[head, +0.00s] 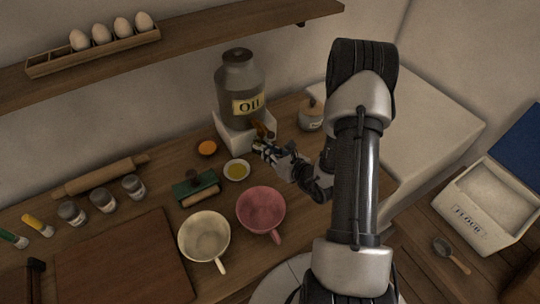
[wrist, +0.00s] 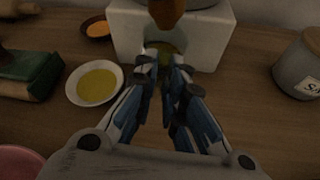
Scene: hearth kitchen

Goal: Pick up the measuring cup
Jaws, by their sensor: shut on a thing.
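My gripper (head: 262,149) is at the front of the white stand under the oil jar, just below its wooden tap (head: 262,130). In the wrist view my gripper (wrist: 165,68) has its fingers close together, shut on a small greenish thing (wrist: 166,48) that looks like the measuring cup.
The oil jar (head: 240,80) stands on the white stand (head: 232,137). A dish of yellow oil (head: 236,170) and an orange dish (head: 207,148) are to the left. A pink cup (head: 261,212) and cream cup (head: 204,238) are nearer. A lidded jar (head: 311,116) is right.

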